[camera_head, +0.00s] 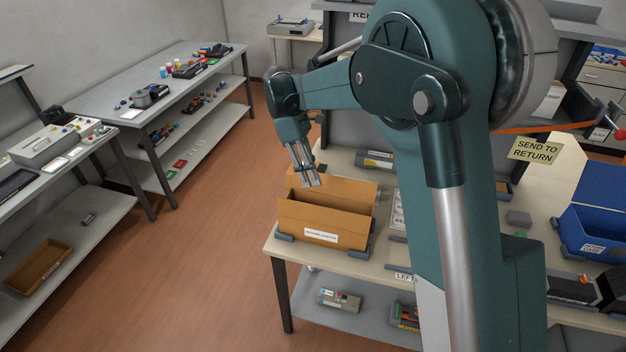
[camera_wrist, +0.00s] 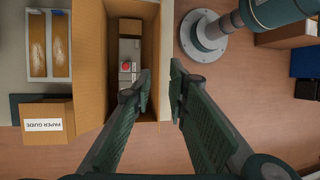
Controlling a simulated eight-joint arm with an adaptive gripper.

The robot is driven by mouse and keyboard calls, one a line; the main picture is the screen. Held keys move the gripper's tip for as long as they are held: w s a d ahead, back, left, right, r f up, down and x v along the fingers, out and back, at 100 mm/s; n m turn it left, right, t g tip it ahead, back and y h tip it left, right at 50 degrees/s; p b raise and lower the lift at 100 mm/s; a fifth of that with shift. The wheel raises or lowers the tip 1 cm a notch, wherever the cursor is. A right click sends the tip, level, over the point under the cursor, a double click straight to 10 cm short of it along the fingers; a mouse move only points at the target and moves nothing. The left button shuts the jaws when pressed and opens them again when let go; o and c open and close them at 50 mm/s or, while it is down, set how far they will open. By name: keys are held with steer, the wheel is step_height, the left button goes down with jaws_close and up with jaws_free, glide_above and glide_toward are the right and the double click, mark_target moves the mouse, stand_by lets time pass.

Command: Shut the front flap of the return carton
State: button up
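The brown return carton (camera_head: 345,241) stands on the near left end of the light table, with a white label on its front. Its top is open and its panels stand up; I cannot clearly tell the front flap from the front wall. In the wrist view, the carton (camera_wrist: 91,60) holds a grey cartridge (camera_wrist: 129,50) with a red part. No grip on the cardboard shows.
In the wrist view, a tray (camera_wrist: 48,11) with two brown items and a box labelled PAPER GUIDE (camera_wrist: 62,116) lie left of the carton. A blue bin (camera_head: 597,238) stands at the table's right. Open floor (camera_head: 215,230) lies left of the table.

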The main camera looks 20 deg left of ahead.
mark_target(323, 208)
steer(key=s+d+f+m+y+p, duration=0.1)
steer(key=d+f+y+p, duration=0.3)
steer(key=d+y+p, duration=0.2)
steer(key=shift+d+f+y, duration=0.2)
steer(key=shift+d+y, duration=0.6)
steer(key=shift+y, duration=0.6)
steer(key=shift+f, duration=0.15)
steer(key=shift+p+x, duration=0.45)
steer(key=shift+x, duration=3.35)
steer(key=shift+a, duration=0.15)
steer(key=shift+c, duration=0.7)
jaws_close()
